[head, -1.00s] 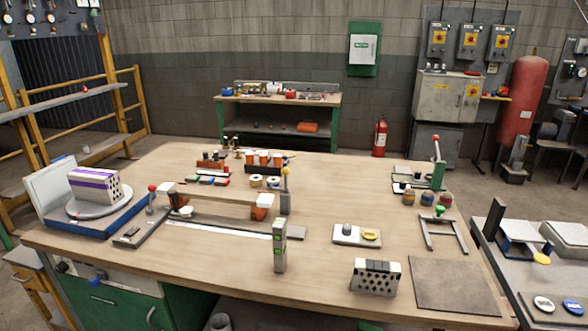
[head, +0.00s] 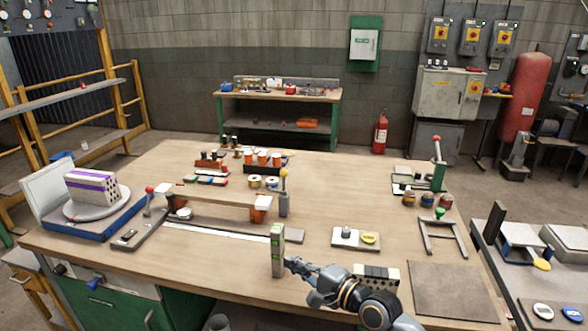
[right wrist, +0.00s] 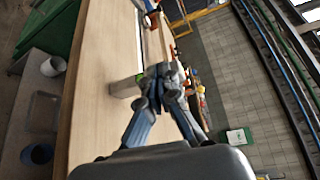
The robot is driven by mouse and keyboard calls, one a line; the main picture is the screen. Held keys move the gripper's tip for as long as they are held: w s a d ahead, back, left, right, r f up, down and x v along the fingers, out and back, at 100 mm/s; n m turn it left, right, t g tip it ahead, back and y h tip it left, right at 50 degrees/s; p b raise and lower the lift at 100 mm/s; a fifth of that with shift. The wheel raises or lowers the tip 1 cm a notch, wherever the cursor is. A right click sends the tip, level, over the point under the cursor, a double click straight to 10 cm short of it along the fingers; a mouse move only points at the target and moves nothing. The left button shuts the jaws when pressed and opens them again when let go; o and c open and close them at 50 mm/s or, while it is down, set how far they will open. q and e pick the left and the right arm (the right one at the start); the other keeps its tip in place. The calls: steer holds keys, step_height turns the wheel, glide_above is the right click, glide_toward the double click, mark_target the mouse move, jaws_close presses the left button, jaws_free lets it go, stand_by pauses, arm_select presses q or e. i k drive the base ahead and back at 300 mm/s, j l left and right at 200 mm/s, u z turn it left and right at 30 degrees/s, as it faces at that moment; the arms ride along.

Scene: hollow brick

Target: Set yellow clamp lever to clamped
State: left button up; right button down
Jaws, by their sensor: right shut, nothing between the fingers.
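The yellow clamp lever (head: 284,174) is a yellow ball knob on a thin upright stem. It stands on a grey block at the right end of the long clamp fixture (head: 230,232). My right gripper (head: 290,262) reaches in from the lower right, low over the table front. It is shut and empty, beside the upright grey block with green patches (head: 277,252); I cannot tell if they touch. It lies nearer the front edge than the lever. The right wrist view shows the shut fingers (right wrist: 160,76) near that block (right wrist: 125,87). My left gripper is not in view.
A red-knobbed lever (head: 150,190) stands at the fixture's left end. A wooden bar (head: 215,194) spans the fixture. A small tray (head: 355,238) lies to the right. The table between lever and tray is clear.

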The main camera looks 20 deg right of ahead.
mark_target(284, 173)
steer(key=i+l, duration=1.15)
